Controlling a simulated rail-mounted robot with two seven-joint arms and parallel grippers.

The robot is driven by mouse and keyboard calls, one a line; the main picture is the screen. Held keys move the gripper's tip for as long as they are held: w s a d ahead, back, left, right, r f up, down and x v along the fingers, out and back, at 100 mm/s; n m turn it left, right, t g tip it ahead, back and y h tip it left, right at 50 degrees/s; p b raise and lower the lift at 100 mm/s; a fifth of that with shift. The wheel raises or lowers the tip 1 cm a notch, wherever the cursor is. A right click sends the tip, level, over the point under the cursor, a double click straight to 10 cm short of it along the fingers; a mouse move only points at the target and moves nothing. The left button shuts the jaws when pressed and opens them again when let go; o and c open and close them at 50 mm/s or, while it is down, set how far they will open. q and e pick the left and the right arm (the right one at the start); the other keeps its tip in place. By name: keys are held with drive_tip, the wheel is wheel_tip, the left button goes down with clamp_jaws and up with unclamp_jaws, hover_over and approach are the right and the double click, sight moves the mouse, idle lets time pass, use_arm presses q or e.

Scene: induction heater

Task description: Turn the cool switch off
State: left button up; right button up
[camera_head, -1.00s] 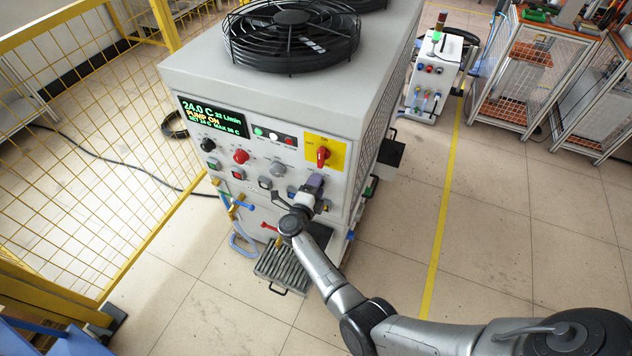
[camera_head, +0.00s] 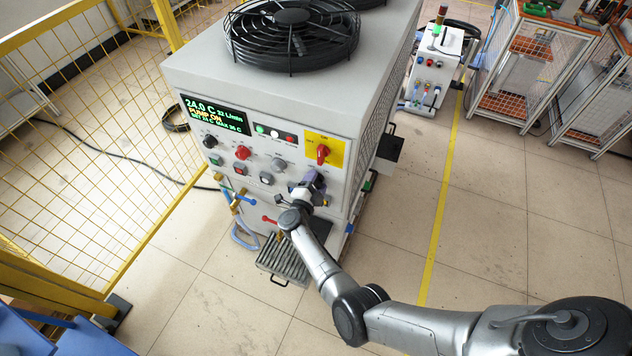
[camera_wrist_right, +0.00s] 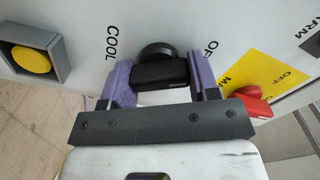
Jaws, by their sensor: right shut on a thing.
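The cool switch (camera_wrist_right: 158,70) is a black handle on a round black base in the right wrist view. The word COOL is printed to its left and OFF to its right. My right gripper (camera_wrist_right: 162,62) has a purple finger on each side of the handle and is shut on it. Which mark the handle points at is unclear. In the head view my right gripper (camera_head: 312,183) is at the lower right of the heater's front panel and hides the switch. My left gripper is not in view.
A red rotary switch (camera_head: 322,153) on a yellow plate is just above the gripper. The panel (camera_head: 222,150) also carries other knobs, buttons and a lit display (camera_head: 212,115) reading PUMP ON. A boxed yellow button (camera_wrist_right: 32,58) is close to the gripper. A yellow mesh fence (camera_head: 90,140) stands left.

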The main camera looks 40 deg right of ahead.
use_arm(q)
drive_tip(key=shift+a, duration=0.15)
use_arm(e)
drive_tip(key=o, duration=0.7)
drive_tip(key=shift+c, duration=0.2)
drive_tip(key=shift+o, duration=1.3)
